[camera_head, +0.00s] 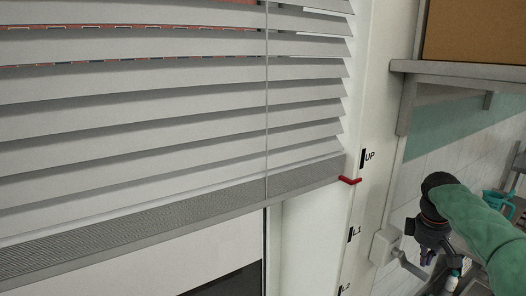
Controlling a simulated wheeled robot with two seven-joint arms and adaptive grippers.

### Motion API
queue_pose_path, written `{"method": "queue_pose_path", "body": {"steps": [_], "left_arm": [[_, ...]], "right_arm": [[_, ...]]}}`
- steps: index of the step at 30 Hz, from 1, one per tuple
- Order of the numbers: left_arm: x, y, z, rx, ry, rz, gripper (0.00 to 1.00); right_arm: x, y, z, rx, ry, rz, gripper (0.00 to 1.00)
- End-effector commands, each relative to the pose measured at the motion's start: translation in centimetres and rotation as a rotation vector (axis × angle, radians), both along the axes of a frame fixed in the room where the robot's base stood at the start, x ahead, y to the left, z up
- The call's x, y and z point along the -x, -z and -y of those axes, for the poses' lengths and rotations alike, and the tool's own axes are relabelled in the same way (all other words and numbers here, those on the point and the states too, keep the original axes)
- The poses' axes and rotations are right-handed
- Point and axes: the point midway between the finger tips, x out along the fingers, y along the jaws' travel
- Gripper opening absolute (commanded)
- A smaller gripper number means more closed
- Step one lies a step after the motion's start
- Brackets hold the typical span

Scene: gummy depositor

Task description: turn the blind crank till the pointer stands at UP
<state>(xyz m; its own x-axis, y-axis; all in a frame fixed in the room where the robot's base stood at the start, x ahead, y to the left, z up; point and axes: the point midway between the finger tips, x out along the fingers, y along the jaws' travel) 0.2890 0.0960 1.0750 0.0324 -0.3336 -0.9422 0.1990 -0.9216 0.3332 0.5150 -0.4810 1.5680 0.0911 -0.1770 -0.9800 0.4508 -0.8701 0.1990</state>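The grey slatted blind (150,110) hangs at the left, its bottom rail (160,225) sloping across the view. A red pointer (349,180) at the rail's right end stands a little below the black UP mark (363,158) and well above the L1 mark (351,234). The crank's pale wall box (385,246) is at the lower right, with a grey arm (412,266) reaching out from it. My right gripper (427,250), below its green-sleeved arm, is beside the crank. Its fingers are small and dark, so its grip on the crank is unclear. My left gripper is out of view.
A shelf (460,70) with a brown board above it juts out at the upper right. The L2 mark (341,290) is at the bottom edge.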

Motion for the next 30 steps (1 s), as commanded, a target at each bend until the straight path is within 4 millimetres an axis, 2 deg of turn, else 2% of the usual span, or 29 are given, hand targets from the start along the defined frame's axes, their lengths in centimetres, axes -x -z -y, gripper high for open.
{"method": "queue_pose_path", "body": {"steps": [10, 18, 25, 30], "left_arm": [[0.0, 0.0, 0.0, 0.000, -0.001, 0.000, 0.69], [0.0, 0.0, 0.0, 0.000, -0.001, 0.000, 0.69], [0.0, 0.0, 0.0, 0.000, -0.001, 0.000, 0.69], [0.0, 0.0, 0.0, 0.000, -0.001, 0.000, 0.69]], "right_arm": [[0.0, 0.0, 0.0, 0.000, 0.000, -0.001, 0.00], [-1.0, 1.4, 1.7, -0.001, 0.001, -0.001, 0.00], [-1.1, 1.4, 1.8, 0.000, 0.000, 0.000, 0.00], [-1.1, 1.4, 1.8, 0.000, 0.000, 0.000, 0.47]]}}
